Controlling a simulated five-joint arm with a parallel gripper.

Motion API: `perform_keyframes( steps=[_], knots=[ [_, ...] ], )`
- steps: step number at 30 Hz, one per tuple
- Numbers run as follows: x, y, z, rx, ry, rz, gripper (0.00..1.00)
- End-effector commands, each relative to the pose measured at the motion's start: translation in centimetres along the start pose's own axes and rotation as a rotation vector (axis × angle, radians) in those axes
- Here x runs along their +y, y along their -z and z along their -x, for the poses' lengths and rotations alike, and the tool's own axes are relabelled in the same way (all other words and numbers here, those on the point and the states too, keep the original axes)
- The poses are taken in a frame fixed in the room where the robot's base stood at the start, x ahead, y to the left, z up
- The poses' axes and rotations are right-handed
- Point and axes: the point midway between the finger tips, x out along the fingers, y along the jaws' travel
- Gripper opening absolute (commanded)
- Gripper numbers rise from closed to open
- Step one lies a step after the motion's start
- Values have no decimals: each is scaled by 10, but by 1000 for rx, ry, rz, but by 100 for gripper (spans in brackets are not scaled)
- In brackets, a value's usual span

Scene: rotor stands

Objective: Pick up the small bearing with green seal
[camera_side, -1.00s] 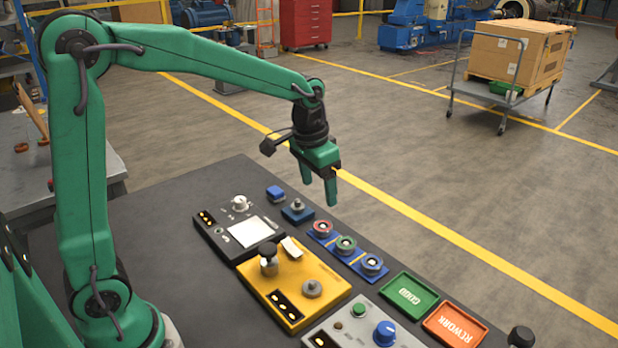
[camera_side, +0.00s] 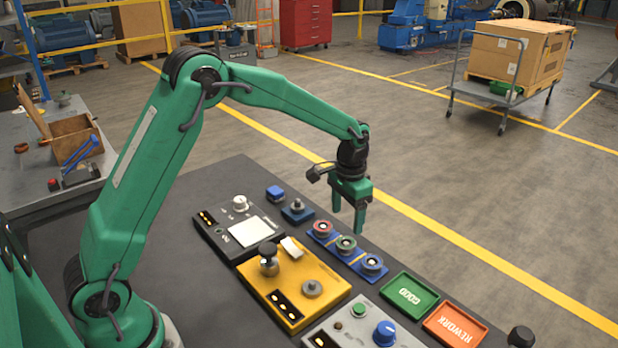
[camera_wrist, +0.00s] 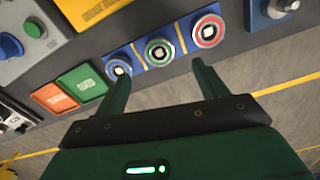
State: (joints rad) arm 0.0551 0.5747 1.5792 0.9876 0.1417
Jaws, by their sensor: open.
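The bearing with the green seal (camera_side: 346,244) sits in the middle place of a blue rack (camera_side: 333,252) on the dark bench. It also shows in the wrist view (camera_wrist: 159,52), just beyond and between my fingertips. A bearing with a red seal (camera_side: 322,228) sits on one side of it and one with a blue seal (camera_side: 372,264) on the other. My gripper (camera_side: 347,220) is open and empty, its fingers pointing down, above and apart from the bearings. In the wrist view my two fingers (camera_wrist: 160,78) are spread, with nothing between them.
A yellow device (camera_side: 322,285) with a black knob lies in front of the rack. A green GOOD tray (camera_side: 409,280) and an orange REWORK tray (camera_side: 437,330) lie to the right. A grey panel with a white screen (camera_side: 268,225) and small blue blocks (camera_side: 297,207) are at left.

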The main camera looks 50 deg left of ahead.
Motion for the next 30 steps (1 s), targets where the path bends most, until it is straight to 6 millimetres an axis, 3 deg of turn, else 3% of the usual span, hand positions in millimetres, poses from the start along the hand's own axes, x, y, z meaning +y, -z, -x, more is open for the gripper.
perform_keyframes(
  steps=[7, 17, 30],
  knots=[
    [0, -1, -20, -2, 0, 0, 72],
    [0, -1, -27, -1, 0, 0, 72],
    [2, -1, -71, -2, 0, 0, 72]
  ],
)
